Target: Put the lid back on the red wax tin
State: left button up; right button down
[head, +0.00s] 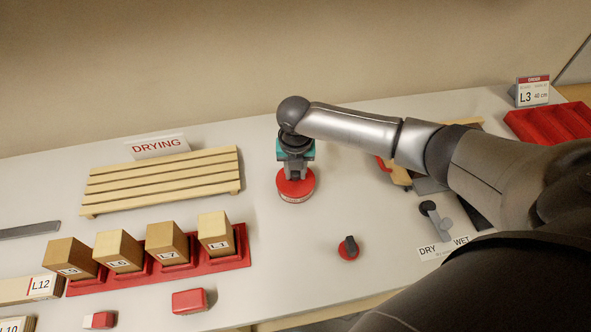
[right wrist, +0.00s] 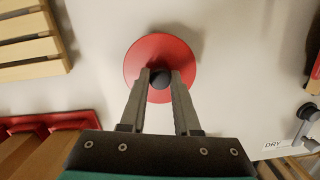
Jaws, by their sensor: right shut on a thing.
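The red wax tin (head: 296,198) stands upright on the bench right of the drying rack, with pale lettering on its side. The round red lid (right wrist: 136,62) with a dark knob (right wrist: 159,80) is at the tin's top. My right gripper (head: 293,176) comes from above and is shut on the knob, as the right wrist view (right wrist: 160,78) shows. The lid lines up over the tin; I cannot tell whether it is fully seated. The lid hides the tin's opening. My left gripper is not in view.
A slatted drying rack (head: 162,181) lies to the left. A red holder (head: 235,262) with several wooden blocks stands in front of it. A small red piece with a black knob (head: 348,249) lies at front right. A red ridged tray (head: 550,122) is at far right. Bench around the tin is clear.

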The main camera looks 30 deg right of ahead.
jog(key=shift+c, duration=0.4)
grip_release()
jog(key=shift+r, duration=0.1)
notch_tip(320, 180, up, 7)
jog(key=p, duration=0.7)
dwell(0.6)
grip_shut()
dwell(0.7)
dwell(0.5)
jog(key=shift+f, duration=0.2)
jog(key=shift+f+b, duration=1.5)
jog(key=shift+f, duration=0.8)
